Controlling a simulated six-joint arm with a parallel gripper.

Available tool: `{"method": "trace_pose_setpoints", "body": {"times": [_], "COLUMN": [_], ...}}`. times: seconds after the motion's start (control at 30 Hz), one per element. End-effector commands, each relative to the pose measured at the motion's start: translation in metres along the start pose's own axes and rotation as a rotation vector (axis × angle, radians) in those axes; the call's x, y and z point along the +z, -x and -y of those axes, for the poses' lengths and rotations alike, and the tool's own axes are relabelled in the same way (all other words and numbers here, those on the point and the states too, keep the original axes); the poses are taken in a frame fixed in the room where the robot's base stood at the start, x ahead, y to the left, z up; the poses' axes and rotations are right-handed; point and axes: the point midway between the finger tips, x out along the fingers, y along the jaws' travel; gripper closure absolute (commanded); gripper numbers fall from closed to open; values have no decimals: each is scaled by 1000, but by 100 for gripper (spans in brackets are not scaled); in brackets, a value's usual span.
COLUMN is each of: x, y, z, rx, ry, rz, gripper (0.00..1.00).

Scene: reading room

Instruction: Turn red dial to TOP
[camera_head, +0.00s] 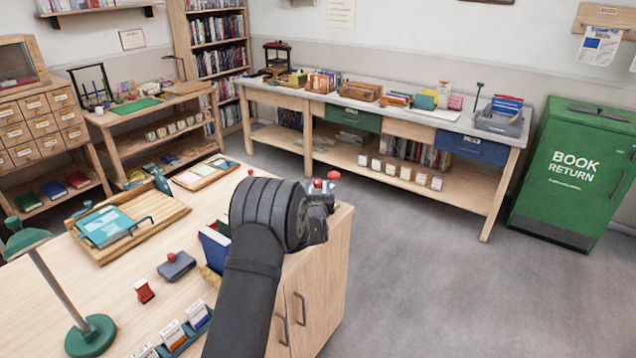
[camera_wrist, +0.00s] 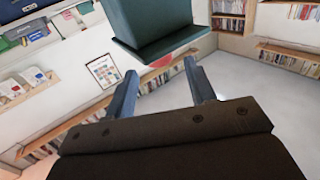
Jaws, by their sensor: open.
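My gripper (camera_head: 322,204) is over the right end of the wooden desk in the head view. In the wrist view its two fingers (camera_wrist: 161,82) are apart with a gap between them. A red rounded part (camera_wrist: 157,62), possibly the red dial, shows between and beyond the fingertips, mostly hidden by a dark green block (camera_wrist: 155,28). In the head view a red round knob (camera_head: 333,175) and a smaller red spot (camera_head: 317,184) show just past my gripper. I cannot tell which is the dial, nor read its pointer or a TOP mark.
The desk (camera_head: 125,280) carries a green lamp (camera_head: 90,335), a wooden tray (camera_head: 165,215), a grey block with a red knob (camera_head: 177,266) and card holders. A long workbench (camera_head: 360,110) stands behind. A green book return bin (camera_head: 575,175) is at right. The floor between is clear.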

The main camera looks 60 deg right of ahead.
Motion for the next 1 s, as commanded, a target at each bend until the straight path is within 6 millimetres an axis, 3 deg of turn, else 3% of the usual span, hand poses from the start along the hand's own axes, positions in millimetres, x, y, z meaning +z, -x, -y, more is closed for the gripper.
{"method": "trace_pose_setpoints", "body": {"times": [0.33, 0.77, 1.0], "x": [0, 0, 0], "y": [-41, -48, -48], "z": [0, 0, 0], "rx": [0, 1, 0], "ry": [0, 0, 0], "rz": [0, 1, 1], "gripper": [50, 50, 93]}}
